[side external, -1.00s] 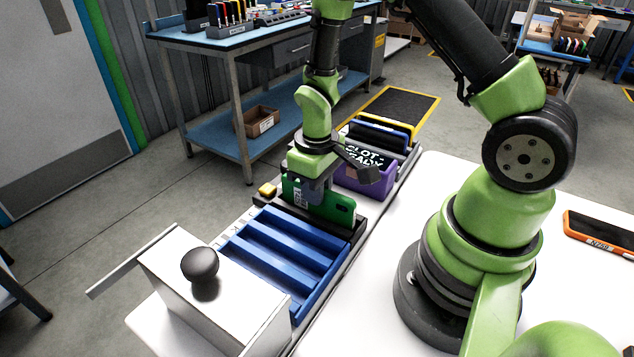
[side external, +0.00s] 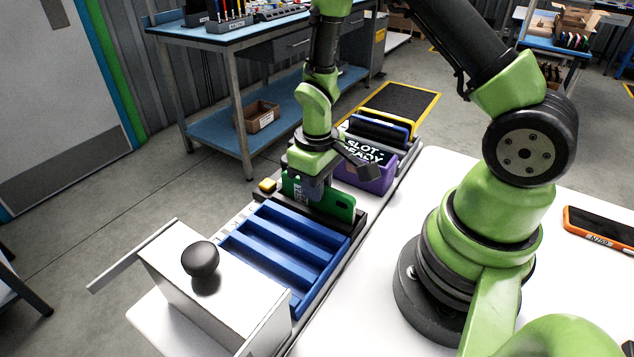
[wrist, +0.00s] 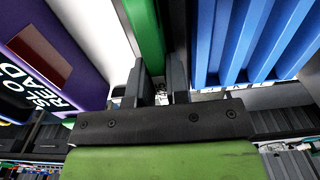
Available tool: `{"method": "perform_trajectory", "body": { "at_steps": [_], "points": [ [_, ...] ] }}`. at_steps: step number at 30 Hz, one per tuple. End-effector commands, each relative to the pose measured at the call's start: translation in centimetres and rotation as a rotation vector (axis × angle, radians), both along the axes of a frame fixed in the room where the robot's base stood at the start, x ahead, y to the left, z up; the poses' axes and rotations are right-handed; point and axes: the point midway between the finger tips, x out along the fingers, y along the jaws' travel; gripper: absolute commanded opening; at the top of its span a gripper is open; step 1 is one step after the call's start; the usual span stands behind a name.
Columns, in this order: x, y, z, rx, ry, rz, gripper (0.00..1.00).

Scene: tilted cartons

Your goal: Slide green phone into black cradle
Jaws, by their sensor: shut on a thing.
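The green phone (side external: 336,205) stands on its long edge in the side view, just behind the blue slotted rack. My gripper (side external: 312,188) is shut on the green phone from above. In the wrist view the green phone (wrist: 146,38) sits between the two fingers of my gripper (wrist: 155,75). A black cradle (side external: 357,222) shows under and beside the phone. The phone's lower edge is hidden, so I cannot tell how deep it sits in the cradle.
A blue slotted rack (side external: 290,250) is in front, and a purple holder marked "SLOT READY" (side external: 372,178) is close behind. A white box with a black knob (side external: 201,261) stands front left. An orange phone (side external: 600,232) lies far right on the white table (side external: 390,215).

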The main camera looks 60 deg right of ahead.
Motion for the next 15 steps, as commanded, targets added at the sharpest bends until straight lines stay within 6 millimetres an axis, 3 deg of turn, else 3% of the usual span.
{"method": "perform_trajectory", "body": {
  "at_steps": [14, 15],
  "points": [
    [0.02, 0.0, -0.13, 0.0, -0.001, 0.0, 0.0],
    [0.02, 0.0, -0.13, 0.0, -0.001, 0.0, 0.25]
  ]
}}
